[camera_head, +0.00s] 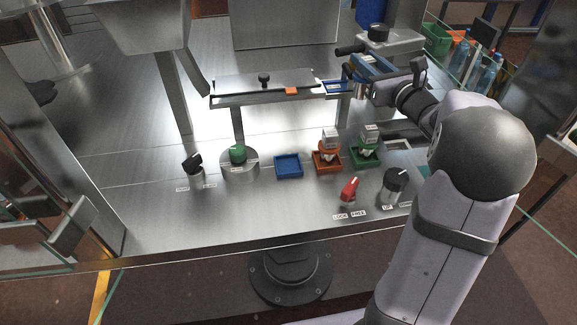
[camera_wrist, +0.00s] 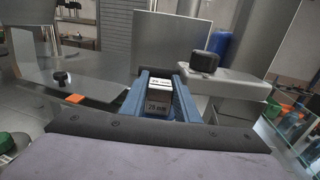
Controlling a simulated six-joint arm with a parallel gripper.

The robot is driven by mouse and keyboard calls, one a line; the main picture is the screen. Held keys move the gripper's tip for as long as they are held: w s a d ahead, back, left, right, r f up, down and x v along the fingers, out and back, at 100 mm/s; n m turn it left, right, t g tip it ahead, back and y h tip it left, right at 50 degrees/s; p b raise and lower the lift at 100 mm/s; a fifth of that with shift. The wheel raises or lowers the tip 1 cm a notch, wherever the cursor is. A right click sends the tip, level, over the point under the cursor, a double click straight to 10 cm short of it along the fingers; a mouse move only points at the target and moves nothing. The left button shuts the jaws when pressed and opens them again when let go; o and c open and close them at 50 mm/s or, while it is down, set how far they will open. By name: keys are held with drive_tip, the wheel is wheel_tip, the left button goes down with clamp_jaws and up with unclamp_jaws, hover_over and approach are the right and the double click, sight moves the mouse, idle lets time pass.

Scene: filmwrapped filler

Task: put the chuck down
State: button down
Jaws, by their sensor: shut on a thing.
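My gripper (camera_head: 352,76) is at the back right of the bench, near the end of the raised rail. In the wrist view its two blue fingers (camera_wrist: 157,90) are shut on a grey metal chuck (camera_wrist: 158,104) with a white label that seems to read 28 mm. The chuck is mostly hidden by the gripper in the head view. An empty blue tray (camera_head: 288,166) lies on the bench. Two other chucks sit in the orange tray (camera_head: 327,167) and the green tray (camera_head: 367,161), to its right.
A raised metal plate (camera_head: 262,84) with a black knob and an orange tab lies left of the gripper. A green button (camera_head: 237,154), a black switch (camera_head: 193,164), a red lever (camera_head: 349,189) and a black knob (camera_head: 395,181) stand on the bench. Its front left is clear.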

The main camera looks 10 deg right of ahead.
drive_tip(key=s+a+f+n+g+y+b, duration=0.1)
drive_tip(key=s+a+f+n+g+y, duration=0.15)
drive_tip(key=a, duration=0.45)
drive_tip(key=s+a+f+n+g+y+b, duration=0.1)
drive_tip(key=s+a+n+y, duration=0.1)
drive_tip(key=a+y, duration=0.35)
drive_tip(key=s+a+f+n+g+y+b, duration=0.1)
drive_tip(key=s+a+f+n, duration=0.15)
drive_tip(key=a, duration=0.55)
wheel_tip(320, 180, down, 9)
drive_tip(key=p, duration=0.1)
drive_tip(key=shift+f+p, duration=0.2)
drive_tip(key=shift+p, duration=0.1)
drive_tip(key=shift+a+f, duration=0.1)
drive_tip(key=shift+f, duration=0.15)
drive_tip(key=c, duration=1.4)
unclamp_jaws()
drive_tip(key=shift+s, duration=0.1)
drive_tip(key=shift+o, duration=0.2)
